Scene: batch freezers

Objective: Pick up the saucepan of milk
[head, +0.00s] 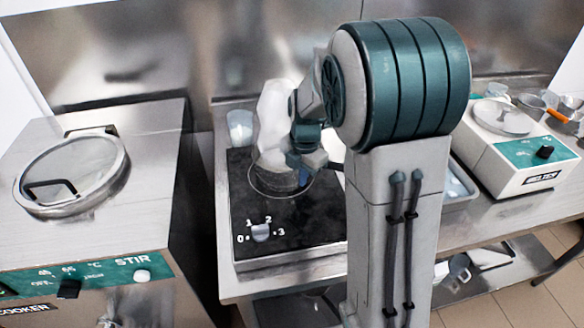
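A metallic round body that looks like the saucepan (273,179) stands on the black hob (313,228), inside the ring marking. Its upper part and any milk in it are hidden behind my arm. A short dark bar to the right of it may be its handle. My gripper (303,174) is low over the hob, close to the saucepan's right side. Its fingers are too small and too covered to tell whether they are open, shut or touching the pan.
A cooker (150,205) with a round lid stands left of the hob. A pale container (240,127) is behind the hob. A melter (525,160) and an orange-handled utensil (556,114) are at the right. My arm covers the counter's middle.

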